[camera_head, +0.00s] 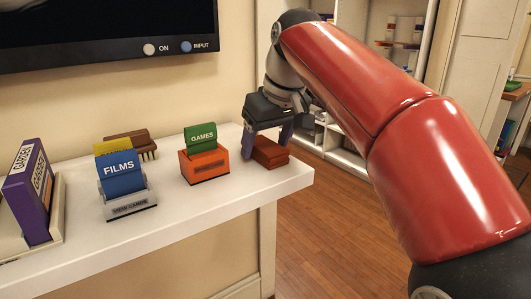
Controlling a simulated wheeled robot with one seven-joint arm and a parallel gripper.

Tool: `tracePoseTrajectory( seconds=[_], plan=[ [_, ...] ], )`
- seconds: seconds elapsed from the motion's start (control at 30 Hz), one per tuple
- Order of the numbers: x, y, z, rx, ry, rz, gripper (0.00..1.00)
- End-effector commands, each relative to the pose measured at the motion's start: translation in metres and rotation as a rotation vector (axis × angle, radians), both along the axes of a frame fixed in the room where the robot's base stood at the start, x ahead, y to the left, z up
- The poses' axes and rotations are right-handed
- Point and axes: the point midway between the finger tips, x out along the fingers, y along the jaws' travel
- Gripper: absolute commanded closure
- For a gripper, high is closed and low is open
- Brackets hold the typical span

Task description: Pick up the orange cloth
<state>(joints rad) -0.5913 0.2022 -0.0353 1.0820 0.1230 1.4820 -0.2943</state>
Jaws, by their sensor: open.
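The orange cloth (270,154) is a small folded, reddish-orange stack lying on the white shelf near its right end. My gripper (264,146) points down right over the cloth, with a finger on its left side and another behind its right side. The fingers are open and seem to straddle the cloth. Whether they touch it cannot be told from this view. The cloth's upper back part is hidden behind the gripper.
Left of the cloth stand an orange box with a green GAMES card (202,138), a blue FILMS holder (121,175), a brown brush (131,144) and a purple box (30,195). A dark screen (100,32) hangs above. The white shelf (225,203) ends just right of the cloth.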

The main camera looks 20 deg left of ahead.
Motion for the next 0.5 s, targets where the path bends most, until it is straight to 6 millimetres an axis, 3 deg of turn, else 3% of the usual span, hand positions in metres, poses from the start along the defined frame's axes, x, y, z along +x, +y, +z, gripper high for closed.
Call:
tracePoseTrajectory(
  seconds=[0.5],
  plan=[
    [0.0001, -0.0002, -0.0034, 0.0, 0.0, -0.001, 0.29]
  ],
)
